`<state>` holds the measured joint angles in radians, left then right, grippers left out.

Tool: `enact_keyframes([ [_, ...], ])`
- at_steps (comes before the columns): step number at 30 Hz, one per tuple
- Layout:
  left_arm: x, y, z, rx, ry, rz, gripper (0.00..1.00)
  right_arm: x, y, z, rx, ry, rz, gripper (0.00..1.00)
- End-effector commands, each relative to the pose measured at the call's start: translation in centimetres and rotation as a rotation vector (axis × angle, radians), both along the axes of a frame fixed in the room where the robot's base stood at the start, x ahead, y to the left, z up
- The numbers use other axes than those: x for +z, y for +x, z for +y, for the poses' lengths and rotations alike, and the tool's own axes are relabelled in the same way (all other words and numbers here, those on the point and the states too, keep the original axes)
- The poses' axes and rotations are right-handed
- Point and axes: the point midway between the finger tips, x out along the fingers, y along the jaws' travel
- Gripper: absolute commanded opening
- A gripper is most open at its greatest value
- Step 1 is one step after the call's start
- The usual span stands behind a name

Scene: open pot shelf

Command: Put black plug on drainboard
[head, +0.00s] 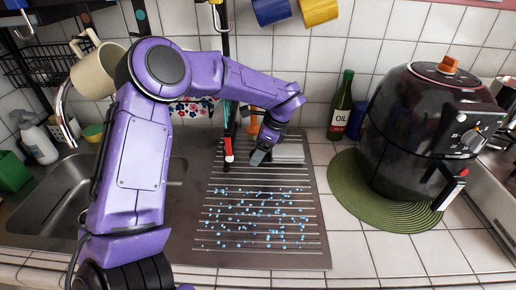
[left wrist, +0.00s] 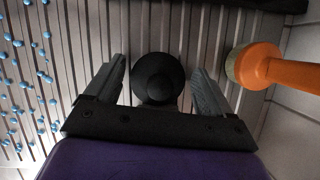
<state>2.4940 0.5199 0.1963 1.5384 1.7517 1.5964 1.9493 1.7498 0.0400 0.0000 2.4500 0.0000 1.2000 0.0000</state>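The black plug (left wrist: 158,78) shows in the left wrist view between the two fingers of my left gripper (left wrist: 162,82). The fingers are apart, with a narrow gap on each side of the plug. The plug is over the ribbed drainboard (left wrist: 75,60); I cannot tell whether it rests on it. In the head view my left gripper (head: 262,156) is low over the back of the drainboard (head: 300,225), and I cannot make out the plug there. My right gripper is not in view.
An orange-handled tool (left wrist: 270,68) lies close to the right of the gripper in the wrist view. Blue drops cover the front of the drainboard. The sink (head: 50,205) is at left. An oil bottle (head: 341,108) and a black fryer (head: 415,130) on a green mat (head: 350,190) stand at right.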

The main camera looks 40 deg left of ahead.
Motion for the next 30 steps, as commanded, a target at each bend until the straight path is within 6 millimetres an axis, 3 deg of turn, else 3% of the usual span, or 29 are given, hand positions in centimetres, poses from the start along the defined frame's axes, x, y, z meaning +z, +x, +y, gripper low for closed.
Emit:
enact_keyframes([
  [12,0.8,0.2,-0.2,0.0,0.001,-0.002,0.94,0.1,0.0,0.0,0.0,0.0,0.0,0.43],
  [24,9.5,2.1,-3.2,0.002,0.002,-0.003,0.94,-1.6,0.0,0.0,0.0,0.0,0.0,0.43],
  [30,11.3,2.4,-3.8,0.001,0.0,0.0,0.94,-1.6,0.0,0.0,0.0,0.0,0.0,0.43],
])
